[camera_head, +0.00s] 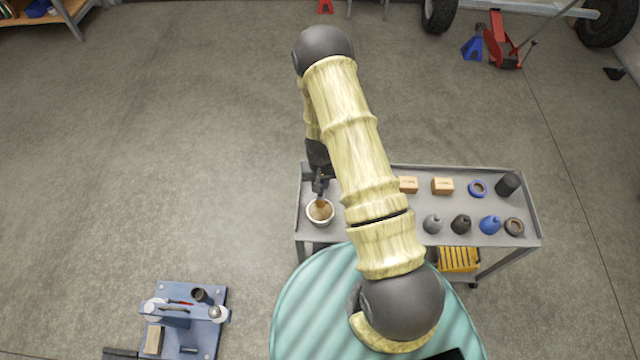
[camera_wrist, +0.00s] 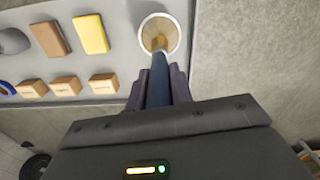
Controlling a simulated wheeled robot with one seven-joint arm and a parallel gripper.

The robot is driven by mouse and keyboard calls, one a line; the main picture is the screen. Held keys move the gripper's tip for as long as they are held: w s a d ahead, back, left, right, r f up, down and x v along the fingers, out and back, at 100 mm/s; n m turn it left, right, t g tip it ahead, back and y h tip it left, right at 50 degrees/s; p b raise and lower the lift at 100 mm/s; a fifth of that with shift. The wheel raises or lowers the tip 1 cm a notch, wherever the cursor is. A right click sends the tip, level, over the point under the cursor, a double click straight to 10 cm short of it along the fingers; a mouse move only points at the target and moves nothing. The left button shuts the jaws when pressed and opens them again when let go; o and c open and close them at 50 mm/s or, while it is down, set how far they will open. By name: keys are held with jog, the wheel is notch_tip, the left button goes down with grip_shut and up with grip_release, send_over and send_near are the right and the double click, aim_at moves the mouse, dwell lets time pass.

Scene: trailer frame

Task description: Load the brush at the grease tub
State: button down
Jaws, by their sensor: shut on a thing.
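The grease tub is a round white cup (camera_head: 320,224) with tan grease inside, on the left end of the grey cart. It also shows at the top of the wrist view (camera_wrist: 178,36). My gripper (camera_head: 320,184) is shut on the dark handle of the brush (camera_wrist: 158,82) and points down over the tub. The brush's tan bristle end is at the tub's mouth, seemingly inside it. I cannot tell how deep it sits or how much grease is on it. The fingers (camera_wrist: 158,92) hold the handle from both sides.
The wrist view shows a yellow block (camera_wrist: 91,34) near the tub. A blue fixture (camera_head: 185,320) stands at lower left.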

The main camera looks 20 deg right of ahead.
jog(key=shift+r+p, duration=0.55)
jog(key=shift+r, duration=0.6)
